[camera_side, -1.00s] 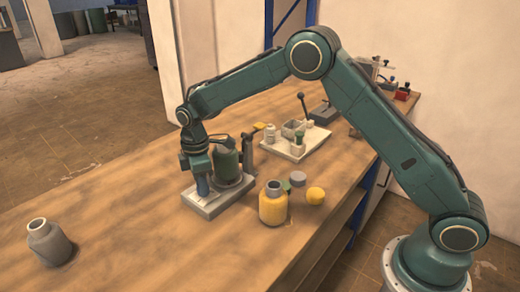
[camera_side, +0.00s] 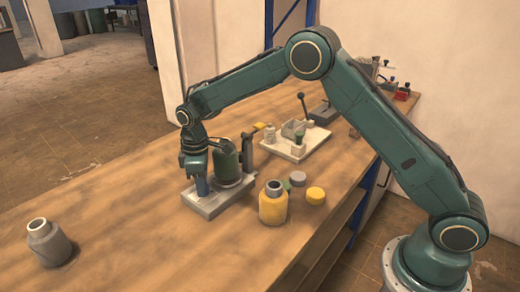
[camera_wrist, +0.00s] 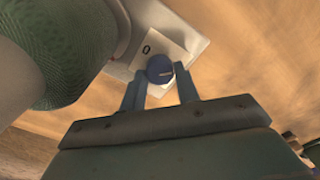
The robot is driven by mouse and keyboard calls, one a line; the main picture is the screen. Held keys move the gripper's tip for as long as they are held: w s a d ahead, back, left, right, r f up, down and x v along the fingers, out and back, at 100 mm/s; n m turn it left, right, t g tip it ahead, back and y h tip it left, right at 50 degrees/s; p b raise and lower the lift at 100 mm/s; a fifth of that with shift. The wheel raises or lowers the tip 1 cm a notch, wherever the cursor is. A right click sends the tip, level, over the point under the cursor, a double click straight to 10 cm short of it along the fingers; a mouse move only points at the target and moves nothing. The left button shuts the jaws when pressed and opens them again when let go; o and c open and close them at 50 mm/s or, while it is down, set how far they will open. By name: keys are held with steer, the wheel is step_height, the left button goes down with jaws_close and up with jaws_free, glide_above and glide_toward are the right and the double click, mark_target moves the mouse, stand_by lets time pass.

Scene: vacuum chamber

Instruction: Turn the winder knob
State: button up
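The winder knob (camera_wrist: 160,69) is a small round dark-blue knob with a pale line across its top. It stands on a light plate with a dark "0" mark, at the end of the pale base (camera_side: 206,207). My gripper (camera_wrist: 160,78) points down there, with one finger on each side of the knob in the wrist view. The fingers look close to the knob's sides, but I cannot tell whether they touch it. In the side view my gripper (camera_side: 202,188) is low over the base's left part and hides the knob.
A green canister (camera_side: 228,167) stands on the base right beside my gripper. A yellow bottle (camera_side: 273,205), a grey lid (camera_side: 298,179) and a yellow lid (camera_side: 315,195) are to the right. A grey bottle (camera_side: 48,243) stands far left. The front table is clear.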

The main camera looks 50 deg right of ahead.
steer(key=o, duration=0.3)
steer(key=shift+o, duration=0.2)
steer(key=shift+r, duration=0.15)
step_height(320, 180, up, 14)
steer(key=shift+f, duration=0.2)
stand_by(0.5)
